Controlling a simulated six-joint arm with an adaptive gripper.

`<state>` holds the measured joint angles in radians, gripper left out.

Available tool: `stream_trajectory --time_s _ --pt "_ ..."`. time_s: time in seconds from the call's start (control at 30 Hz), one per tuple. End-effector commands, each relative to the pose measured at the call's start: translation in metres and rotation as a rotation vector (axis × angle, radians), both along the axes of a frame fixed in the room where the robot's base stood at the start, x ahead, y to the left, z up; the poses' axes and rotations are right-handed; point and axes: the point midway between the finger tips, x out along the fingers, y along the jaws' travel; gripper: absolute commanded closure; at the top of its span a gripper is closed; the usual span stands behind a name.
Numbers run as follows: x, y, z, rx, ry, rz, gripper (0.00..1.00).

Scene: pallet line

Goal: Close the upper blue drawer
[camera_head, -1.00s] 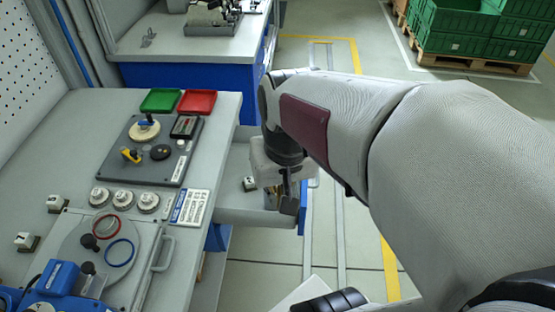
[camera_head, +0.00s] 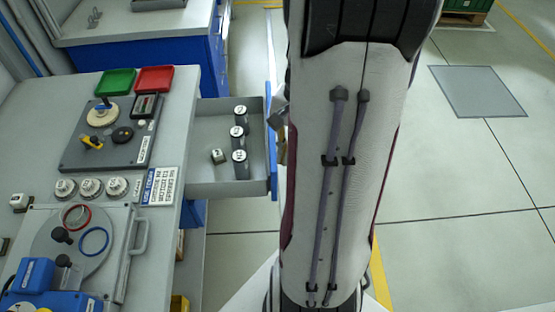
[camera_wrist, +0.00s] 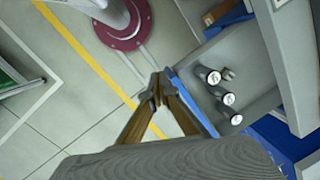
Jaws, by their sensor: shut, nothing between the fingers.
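The upper blue drawer stands open, sticking out from the right side of the workbench. Its grey tray (camera_head: 205,168) and blue front (camera_head: 272,150) show in the head view. My gripper (camera_wrist: 158,90) is shut and empty in the wrist view. Its fingertips are at the outer side of the blue front (camera_wrist: 194,102), very close to it; I cannot tell if they touch. In the head view my arm hides most of the gripper.
The grey workbench (camera_head: 180,90) carries a green tray (camera_head: 115,82), a red tray (camera_head: 154,79) and a panel with knobs. A second blue bench (camera_head: 206,50) stands behind. The floor right of the drawer is clear beyond my arm.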

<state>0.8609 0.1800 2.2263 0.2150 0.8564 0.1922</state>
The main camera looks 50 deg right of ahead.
Motion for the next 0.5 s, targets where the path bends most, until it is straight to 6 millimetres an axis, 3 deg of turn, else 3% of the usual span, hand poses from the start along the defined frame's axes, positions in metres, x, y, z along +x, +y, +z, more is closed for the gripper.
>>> stream_trajectory --time_s 0.5 --pt "-0.014 -0.070 -0.075 0.158 0.060 -0.487 1.00"
